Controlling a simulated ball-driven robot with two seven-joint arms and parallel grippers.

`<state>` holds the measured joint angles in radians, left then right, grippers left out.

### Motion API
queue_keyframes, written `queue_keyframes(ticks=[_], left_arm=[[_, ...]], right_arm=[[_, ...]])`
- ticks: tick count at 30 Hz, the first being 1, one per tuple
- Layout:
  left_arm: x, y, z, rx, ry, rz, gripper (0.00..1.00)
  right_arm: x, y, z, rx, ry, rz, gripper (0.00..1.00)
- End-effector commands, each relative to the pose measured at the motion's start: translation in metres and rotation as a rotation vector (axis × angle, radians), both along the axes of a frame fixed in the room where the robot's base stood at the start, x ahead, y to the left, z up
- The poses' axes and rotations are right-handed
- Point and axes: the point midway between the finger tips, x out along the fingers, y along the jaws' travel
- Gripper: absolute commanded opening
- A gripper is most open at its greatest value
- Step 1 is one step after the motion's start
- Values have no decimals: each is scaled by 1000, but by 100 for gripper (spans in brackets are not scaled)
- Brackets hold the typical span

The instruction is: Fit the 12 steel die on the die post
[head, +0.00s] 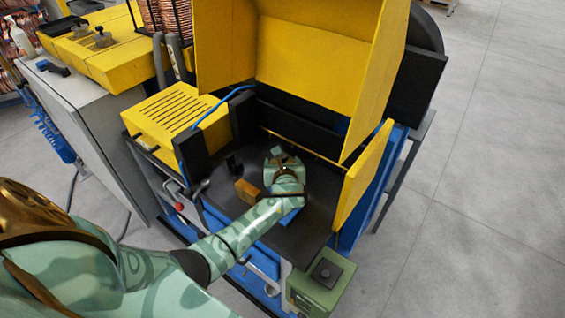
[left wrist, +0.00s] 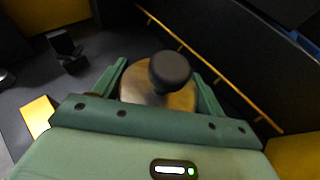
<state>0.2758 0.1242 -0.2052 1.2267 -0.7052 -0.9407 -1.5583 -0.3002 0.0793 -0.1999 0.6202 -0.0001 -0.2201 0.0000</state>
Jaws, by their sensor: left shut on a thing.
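My left gripper (head: 283,160) is over the dark work surface inside the yellow-guarded machine. In the left wrist view its two green fingers (left wrist: 158,88) stand on either side of a round, brass-tinted disc, which I take to be the steel die (left wrist: 133,86), and are shut on it. A black round-topped cylinder (left wrist: 171,68), possibly the die post, shows in front of the disc between the fingers. I cannot tell whether the disc is around it or only beside it. The size mark is not readable. My right gripper is in neither view.
A small black bracket (head: 233,163) and an orange-yellow block (head: 247,191) stand left of my gripper. A thin copper-coloured tube (head: 305,150) runs behind it along a dark wall. Yellow guards (head: 362,180) close off the right and back. A green box (head: 322,283) is in front.

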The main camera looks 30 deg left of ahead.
Motion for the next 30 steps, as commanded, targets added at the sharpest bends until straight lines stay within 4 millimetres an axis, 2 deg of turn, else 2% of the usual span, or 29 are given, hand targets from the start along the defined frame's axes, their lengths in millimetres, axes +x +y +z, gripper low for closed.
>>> queue_keyframes(ticks=[8,30], left_arm=[[1,0,1,2,-5,-1,17],[1,0,-15,2,-5,-1,17]], right_arm=[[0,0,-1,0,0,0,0],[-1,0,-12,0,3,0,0]])
